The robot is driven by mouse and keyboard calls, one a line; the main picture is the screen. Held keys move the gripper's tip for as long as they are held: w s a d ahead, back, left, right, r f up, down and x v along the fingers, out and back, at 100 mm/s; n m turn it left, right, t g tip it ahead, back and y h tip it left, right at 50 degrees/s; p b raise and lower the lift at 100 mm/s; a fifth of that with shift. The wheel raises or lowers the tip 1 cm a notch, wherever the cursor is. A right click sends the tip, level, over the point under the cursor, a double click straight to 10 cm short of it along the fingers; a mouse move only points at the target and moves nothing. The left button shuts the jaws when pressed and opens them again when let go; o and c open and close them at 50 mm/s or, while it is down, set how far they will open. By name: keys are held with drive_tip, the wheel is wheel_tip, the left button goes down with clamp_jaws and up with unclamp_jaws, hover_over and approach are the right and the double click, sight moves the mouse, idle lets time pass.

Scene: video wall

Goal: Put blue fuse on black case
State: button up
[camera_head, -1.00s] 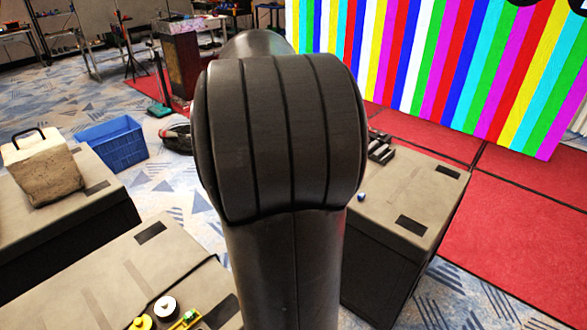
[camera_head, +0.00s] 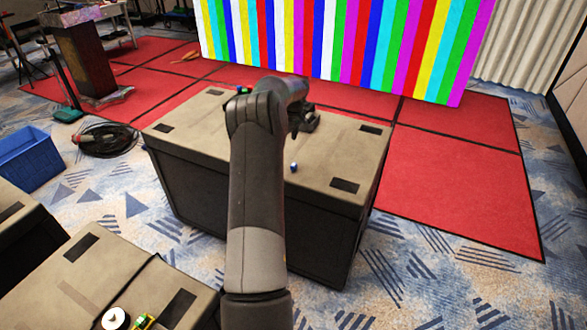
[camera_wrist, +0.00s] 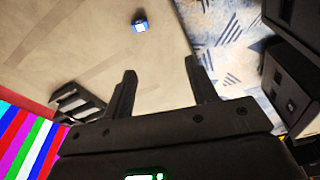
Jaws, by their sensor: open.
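A small blue fuse (camera_head: 293,167) lies on the beige top of the black-sided case (camera_head: 215,150) in the middle of the head view. It also shows near the top of the wrist view (camera_wrist: 140,25), beyond my fingertips and apart from them. My gripper (camera_wrist: 160,68) is open and empty, with its fingers over the case top near an edge. In the head view my arm hides much of the case top and most of the gripper. Other black-sided cases (camera_head: 90,275) stand at lower left; which one the task calls the black case, I cannot tell.
A black slotted object (camera_wrist: 78,103) lies on the case top left of my gripper in the wrist view. A white roll (camera_head: 115,318) and a yellow-green item (camera_head: 142,321) sit on the near-left case. A blue crate (camera_head: 28,155) and cable coil (camera_head: 107,140) are left. Floor is open at right.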

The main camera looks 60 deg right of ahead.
wheel_tip(320, 180, down, 3)
drive_tip(key=s+d, duration=0.2)
drive_tip(key=s, duration=0.1)
hover_over(293, 165)
drive_tip(key=s, duration=0.2)
wheel_tip(293, 165, down, 5)
drive_tip(key=shift+w+d+f, duration=0.1)
drive_tip(key=shift+w+f, duration=0.2)
drive_tip(key=shift+f, duration=0.65)
drive_tip(key=shift+w+f, duration=0.25)
drive_tip(key=shift+f, duration=0.7)
drive_tip(key=shift+w+d+f, duration=0.1)
drive_tip(key=shift+w+f, duration=0.2)
drive_tip(key=shift+f, duration=0.65)
drive_tip(key=shift+c, duration=0.4)
drive_tip(key=c, duration=1)
drive_tip(key=shift+c, duration=0.2)
drive_tip(key=shift+r, duration=0.15)
